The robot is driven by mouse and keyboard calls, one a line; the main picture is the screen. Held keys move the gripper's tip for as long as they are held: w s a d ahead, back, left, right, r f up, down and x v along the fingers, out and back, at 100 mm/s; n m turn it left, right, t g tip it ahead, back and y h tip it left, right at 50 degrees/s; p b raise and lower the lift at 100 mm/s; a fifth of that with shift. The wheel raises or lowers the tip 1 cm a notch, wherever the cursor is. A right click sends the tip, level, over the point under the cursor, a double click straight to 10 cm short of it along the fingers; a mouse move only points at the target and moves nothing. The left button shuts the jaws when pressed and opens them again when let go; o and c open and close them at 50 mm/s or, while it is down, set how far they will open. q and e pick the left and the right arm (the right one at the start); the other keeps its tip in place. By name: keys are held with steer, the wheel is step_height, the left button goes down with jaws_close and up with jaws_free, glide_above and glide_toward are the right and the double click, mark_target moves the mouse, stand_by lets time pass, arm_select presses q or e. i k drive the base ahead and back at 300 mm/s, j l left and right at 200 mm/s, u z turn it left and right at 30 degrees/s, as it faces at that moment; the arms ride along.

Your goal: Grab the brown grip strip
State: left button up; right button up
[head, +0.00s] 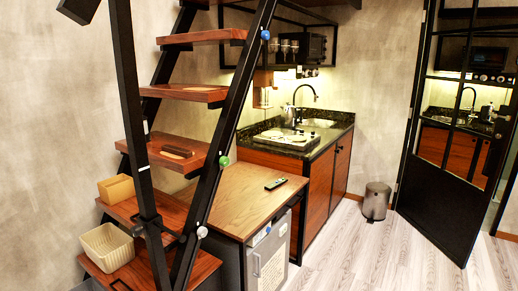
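A small brown strip (177,152), which looks like the grip strip, lies on a wooden stair tread (160,158) in the middle of the staircase at the left of the head view. It lies flat, close to the black slanted stair beam (222,140). Neither of my grippers can be made out in this view.
A tan box (116,188) and a cream basket (107,246) sit on the lower treads. Black posts stand before the stairs. A wooden-topped cabinet (240,205) with a remote (276,183) adjoins them. A bin (376,201) stands farther right; the floor at right is clear.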

mark_target(169, 149)
steer(key=i+j+z, duration=0.1)
steer(key=j+z, duration=0.25)
steer(key=z, duration=0.15)
steer(key=j+z, duration=0.3)
steer(key=z, duration=0.2)
steer(key=j+z, duration=0.45)
steer(key=l, duration=0.05)
